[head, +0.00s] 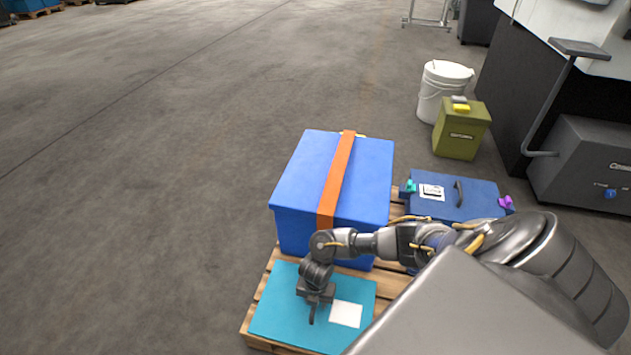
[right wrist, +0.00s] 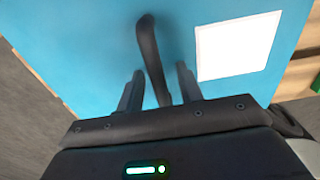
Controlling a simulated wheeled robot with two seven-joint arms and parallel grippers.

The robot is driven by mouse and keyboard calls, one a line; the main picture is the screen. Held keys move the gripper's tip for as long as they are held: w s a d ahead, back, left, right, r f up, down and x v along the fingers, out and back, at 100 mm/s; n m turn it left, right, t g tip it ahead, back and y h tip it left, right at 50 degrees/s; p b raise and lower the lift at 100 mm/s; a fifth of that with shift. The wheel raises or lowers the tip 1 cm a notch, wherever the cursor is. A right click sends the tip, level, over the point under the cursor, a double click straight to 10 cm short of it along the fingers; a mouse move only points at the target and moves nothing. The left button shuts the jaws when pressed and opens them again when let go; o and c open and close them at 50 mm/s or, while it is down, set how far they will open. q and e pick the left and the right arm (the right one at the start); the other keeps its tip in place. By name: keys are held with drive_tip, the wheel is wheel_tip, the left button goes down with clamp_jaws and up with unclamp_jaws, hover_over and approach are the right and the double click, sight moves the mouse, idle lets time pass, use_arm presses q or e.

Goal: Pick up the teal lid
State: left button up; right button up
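The teal lid (head: 275,312) is a flat panel with a white label (head: 346,314), lying on a wooden pallet in front of the blue box. A dark curved handle (head: 312,315) stands on it; it also shows in the right wrist view (right wrist: 150,45). My right gripper (head: 316,292) is over the lid, pointing down. In the right wrist view its two fingers (right wrist: 160,85) are open, one on each side of the handle, with gaps visible. Part of the handle is hidden by the gripper in the head view. My left gripper is not in view.
A blue box (head: 300,180) with an orange strap stands right behind the lid on the pallet (head: 258,339). A blue case (head: 470,200) lies to the right. An olive can (head: 460,135) and white bucket (head: 440,95) stand farther back. The floor at left is clear.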

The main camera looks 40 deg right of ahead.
clamp_jaws()
idle(0.3)
idle(0.3)
